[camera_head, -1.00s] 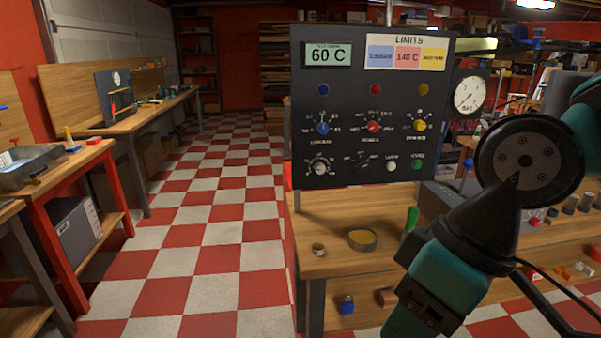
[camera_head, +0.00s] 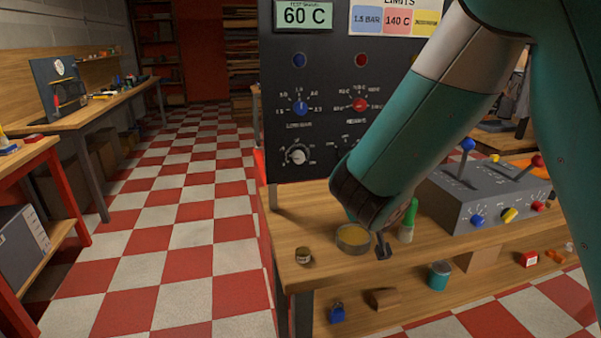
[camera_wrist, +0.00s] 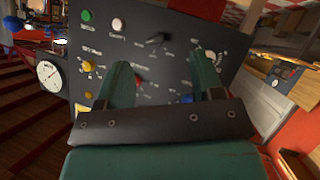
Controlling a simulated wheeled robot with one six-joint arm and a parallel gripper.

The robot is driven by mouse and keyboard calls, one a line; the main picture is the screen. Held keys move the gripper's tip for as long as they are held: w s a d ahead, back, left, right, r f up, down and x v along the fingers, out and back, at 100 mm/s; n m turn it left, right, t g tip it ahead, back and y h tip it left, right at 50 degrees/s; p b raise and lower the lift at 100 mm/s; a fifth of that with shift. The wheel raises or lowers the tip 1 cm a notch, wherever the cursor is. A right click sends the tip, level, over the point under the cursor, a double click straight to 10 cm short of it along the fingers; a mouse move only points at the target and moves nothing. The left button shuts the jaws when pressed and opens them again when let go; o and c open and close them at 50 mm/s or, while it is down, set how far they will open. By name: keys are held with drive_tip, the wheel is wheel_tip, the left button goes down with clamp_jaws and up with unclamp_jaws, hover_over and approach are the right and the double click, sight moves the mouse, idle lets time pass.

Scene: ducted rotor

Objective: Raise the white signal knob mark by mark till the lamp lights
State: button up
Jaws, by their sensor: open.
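The white knob (camera_head: 297,155) sits in its dial at the lower left of the dark panel (camera_head: 275,120) in the head view; its exact mark is too small to read. In the wrist view the panel is turned around, and the white knob (camera_wrist: 210,54) shows partly behind the right finger. No contact with the knob can be made out.
A blue knob (camera_head: 301,107) and a red knob (camera_head: 360,104) sit above. A black knob (camera_wrist: 155,39) and white button (camera_wrist: 118,24) are nearby. The bench holds a round dish (camera_head: 353,238), a small jar (camera_head: 303,255), a green-handled tool (camera_head: 408,220) and a grey lever box (camera_head: 470,195).

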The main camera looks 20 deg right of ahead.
drive_tip(key=w+a+n+t, duration=0.1)
drive_tip(key=w+n+t, duration=0.1)
drive_tip(key=w+t, duration=0.1)
drive_tip(key=n+t+y+p, duration=0.3)
drive_tip(key=n+y+p, duration=0.1)
drive_tip(key=n+p, duration=0.2)
approach(299, 159)
drive_tip(key=w+p, duration=0.8)
drive_tip(key=w, duration=0.1)
drive_tip(key=shift+w+d+p, duration=0.1)
drive_tip(key=shift+d+p, duration=0.05)
drive_tip(key=shift+p, duration=0.25)
